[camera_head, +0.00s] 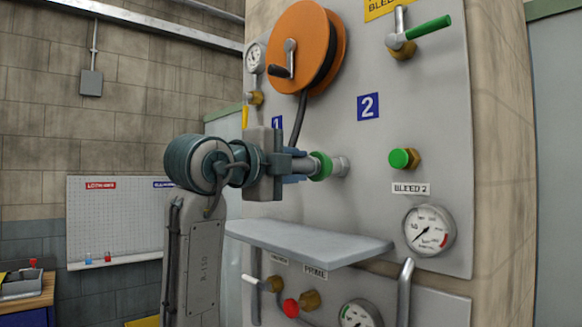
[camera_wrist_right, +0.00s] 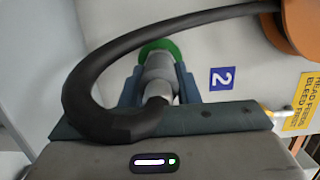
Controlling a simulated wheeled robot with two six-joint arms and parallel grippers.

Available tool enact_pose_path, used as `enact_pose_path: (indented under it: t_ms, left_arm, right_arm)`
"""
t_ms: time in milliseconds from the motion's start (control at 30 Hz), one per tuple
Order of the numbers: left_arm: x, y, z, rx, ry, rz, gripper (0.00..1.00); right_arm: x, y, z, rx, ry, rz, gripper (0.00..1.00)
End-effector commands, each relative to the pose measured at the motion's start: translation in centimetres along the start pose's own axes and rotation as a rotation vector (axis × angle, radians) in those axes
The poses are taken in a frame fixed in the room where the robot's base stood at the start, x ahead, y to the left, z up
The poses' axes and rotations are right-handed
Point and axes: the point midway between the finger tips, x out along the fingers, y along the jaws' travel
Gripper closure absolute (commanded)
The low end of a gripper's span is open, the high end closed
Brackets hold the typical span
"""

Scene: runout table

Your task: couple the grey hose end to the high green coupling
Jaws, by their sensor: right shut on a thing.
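My right gripper (camera_head: 299,166) is in front of the panel, its blue fingers pointing at the green-ringed coupling (camera_head: 320,166) on a short metal stub. In the right wrist view the gripper (camera_wrist_right: 157,88) is shut on the grey hose end (camera_wrist_right: 158,72); the black hose (camera_wrist_right: 88,85) curves back from it. The green ring (camera_wrist_right: 160,45) sits directly beyond the hose end, in line with it. The two look to be touching or nearly so; I cannot tell whether they are locked. The fingers hide most of the hose end in the head view. My left gripper is not in view.
An orange hose reel (camera_head: 300,45) is above, its hose hanging behind my gripper. A grey shelf (camera_head: 308,243) juts out below. A green-capped fitting (camera_head: 403,158), a gauge (camera_head: 430,231) and a green-handled valve (camera_head: 425,28) are to the right.

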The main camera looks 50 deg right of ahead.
Motion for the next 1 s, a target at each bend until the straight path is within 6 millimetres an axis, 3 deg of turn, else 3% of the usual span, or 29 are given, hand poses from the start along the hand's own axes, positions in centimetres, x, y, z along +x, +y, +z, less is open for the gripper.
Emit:
enact_pose_path:
  t_ms: [567,600,700,733,1000]
  left_arm:
    - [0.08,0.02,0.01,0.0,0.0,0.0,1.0]
    - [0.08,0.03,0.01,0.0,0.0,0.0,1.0]
    - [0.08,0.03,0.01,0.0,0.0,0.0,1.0]
    - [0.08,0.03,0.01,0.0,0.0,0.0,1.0]
    - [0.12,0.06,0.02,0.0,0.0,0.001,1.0]
  right_arm:
    - [0.71,-0.05,-0.19,0.0,0.002,-0.001,1.0]
    - [0.71,-0.05,-0.19,0.0,0.002,-0.001,0.7]
    - [0.7,-0.05,-0.19,0.0,0.002,-0.001,0.5]
    - [0.7,-0.04,-0.19,0.0,0.002,-0.001,0.46]
    - [0.66,0.03,-0.16,0.0,0.001,0.0,0.46]
